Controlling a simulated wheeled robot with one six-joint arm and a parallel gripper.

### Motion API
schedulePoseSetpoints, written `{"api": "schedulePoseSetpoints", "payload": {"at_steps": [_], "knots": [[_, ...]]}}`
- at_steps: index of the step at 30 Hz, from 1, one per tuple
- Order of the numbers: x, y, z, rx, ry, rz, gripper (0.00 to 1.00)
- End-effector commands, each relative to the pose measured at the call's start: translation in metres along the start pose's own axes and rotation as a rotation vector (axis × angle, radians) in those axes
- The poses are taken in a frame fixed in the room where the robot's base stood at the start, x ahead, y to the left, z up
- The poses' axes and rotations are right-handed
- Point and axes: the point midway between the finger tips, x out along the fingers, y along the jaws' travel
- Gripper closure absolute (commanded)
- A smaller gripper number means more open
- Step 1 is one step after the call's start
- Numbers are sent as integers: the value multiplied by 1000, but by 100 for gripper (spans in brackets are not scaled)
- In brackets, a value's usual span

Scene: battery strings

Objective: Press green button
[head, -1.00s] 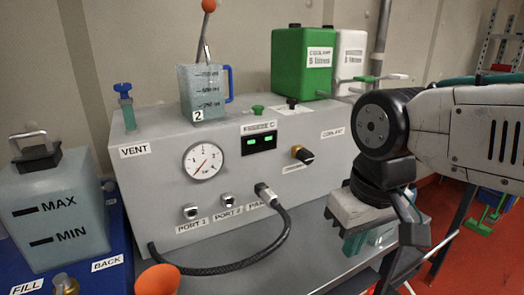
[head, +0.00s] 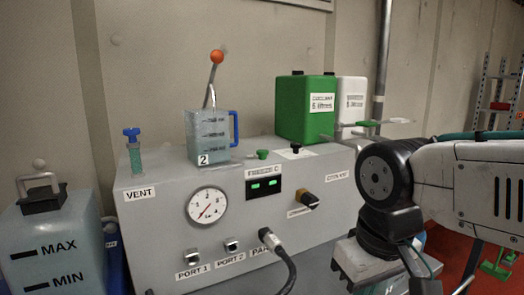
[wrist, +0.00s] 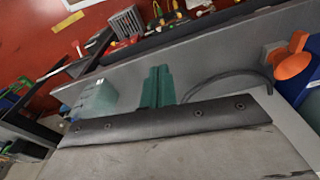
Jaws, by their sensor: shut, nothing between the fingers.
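The green button (head: 262,154) is a small green cap on top of the grey machine box (head: 150,225), behind the display with two lit green marks. Nothing touches it. My gripper (wrist: 158,75) shows in the wrist view as two teal fingers close together, shut and empty. In the head view its grey body hangs at the lower right, right of the box and well away from the button; its fingertips are cut off or hidden there. The button is not visible in the wrist view.
A green coolant canister (head: 306,112) and a white one (head: 353,105) stand behind the button. A measuring jug (head: 208,138) with an orange-tipped lever behind it stands left of it. A black knob (head: 308,201) and a hose (head: 288,272) stick out in front.

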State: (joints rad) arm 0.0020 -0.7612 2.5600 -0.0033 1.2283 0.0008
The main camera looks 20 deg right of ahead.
Motion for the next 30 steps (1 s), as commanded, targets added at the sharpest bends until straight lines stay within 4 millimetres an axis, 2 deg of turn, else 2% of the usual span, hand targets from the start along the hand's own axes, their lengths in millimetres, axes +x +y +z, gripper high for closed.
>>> {"api": "schedulePoseSetpoints", "payload": {"at_steps": [5,8,11,15,18,21,24,26,28,30], "knots": [[2,0,-9,3,-30,0,100],[-15,0,-40,7,-9,-9,100],[-45,-2,-96,0,70,-26,100],[-99,-6,-189,-27,241,-51,100],[-138,-8,-247,-50,368,-63,100],[-176,-10,-289,-73,487,-67,100],[-207,-11,-314,-93,583,-66,100],[-222,-11,-321,-103,625,-65,100],[-230,-12,-325,-112,656,-63,100],[-231,-12,-326,-122,666,-59,100]]}}
